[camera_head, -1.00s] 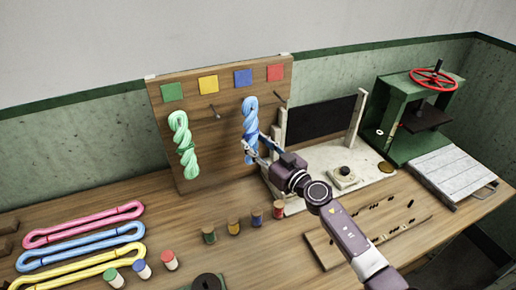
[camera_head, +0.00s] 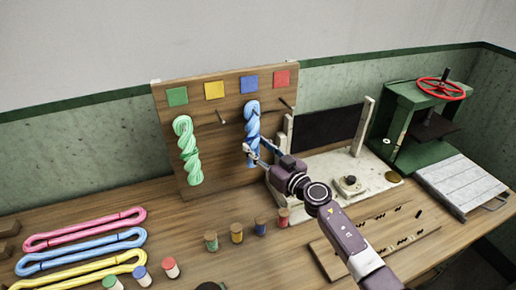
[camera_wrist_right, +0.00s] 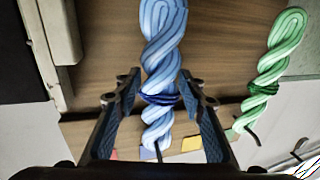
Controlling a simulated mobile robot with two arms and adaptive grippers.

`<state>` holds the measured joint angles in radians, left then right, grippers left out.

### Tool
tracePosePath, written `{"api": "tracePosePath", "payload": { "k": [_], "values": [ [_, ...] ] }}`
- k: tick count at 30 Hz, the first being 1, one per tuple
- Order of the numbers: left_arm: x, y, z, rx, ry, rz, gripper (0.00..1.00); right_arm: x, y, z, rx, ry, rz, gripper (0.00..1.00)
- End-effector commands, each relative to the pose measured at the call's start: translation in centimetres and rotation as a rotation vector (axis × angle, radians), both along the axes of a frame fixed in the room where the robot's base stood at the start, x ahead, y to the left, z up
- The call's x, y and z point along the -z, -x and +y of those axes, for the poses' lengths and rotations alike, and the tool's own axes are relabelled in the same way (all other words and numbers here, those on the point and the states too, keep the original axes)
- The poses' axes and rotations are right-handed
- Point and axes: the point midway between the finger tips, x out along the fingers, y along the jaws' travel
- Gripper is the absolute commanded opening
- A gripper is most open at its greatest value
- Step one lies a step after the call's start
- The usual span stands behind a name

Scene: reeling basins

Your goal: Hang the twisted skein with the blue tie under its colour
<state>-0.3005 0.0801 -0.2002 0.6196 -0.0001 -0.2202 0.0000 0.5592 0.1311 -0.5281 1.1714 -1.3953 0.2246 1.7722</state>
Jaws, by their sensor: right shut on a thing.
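The light blue twisted skein (camera_head: 252,122) with a dark blue tie (camera_wrist_right: 160,99) hangs upright against the wooden board (camera_head: 215,140), below the blue square (camera_head: 252,79). In the right wrist view a dark peg tip (camera_wrist_right: 157,152) shows at the skein's end nearest the coloured squares; I cannot tell whether the loop rests on it. My right gripper (camera_head: 252,154) is shut on the skein, with its fingers on either side near the tie. A green twisted skein (camera_head: 187,152) hangs below the green square (camera_head: 177,97). My left gripper is not in view.
Bare pegs stick out below the yellow square (camera_head: 215,90) and the red square (camera_head: 281,78). Pink (camera_head: 85,230), blue and yellow loose skeins lie at the left. A green press (camera_head: 425,120) stands at the right.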

Motion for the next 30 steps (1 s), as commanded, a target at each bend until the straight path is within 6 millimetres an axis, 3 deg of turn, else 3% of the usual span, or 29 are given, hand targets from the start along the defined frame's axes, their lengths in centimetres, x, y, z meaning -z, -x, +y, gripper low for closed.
{"api": "tracePosePath", "payload": {
  "k": [8, 9, 15, 25, 30],
  "values": [
    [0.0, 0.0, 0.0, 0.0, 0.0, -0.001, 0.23, -0.1, 0.0, 0.0, 0.0, -0.001, -0.001, 0.12],
    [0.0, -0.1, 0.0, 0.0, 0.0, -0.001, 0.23, -0.1, 0.0, 0.0, 0.0, -0.001, -0.001, 0.38],
    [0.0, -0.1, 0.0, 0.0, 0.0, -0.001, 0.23, -0.1, 0.0, 0.0, 0.0, -0.001, -0.001, 0.57],
    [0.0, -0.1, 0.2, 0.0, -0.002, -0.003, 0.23, 0.0, 0.2, -0.2, 0.001, 0.002, -0.001, 0.57],
    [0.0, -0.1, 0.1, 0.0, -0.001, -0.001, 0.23, 0.0, 1.3, -1.4, 0.003, 0.008, -0.005, 0.57]
  ]
}}
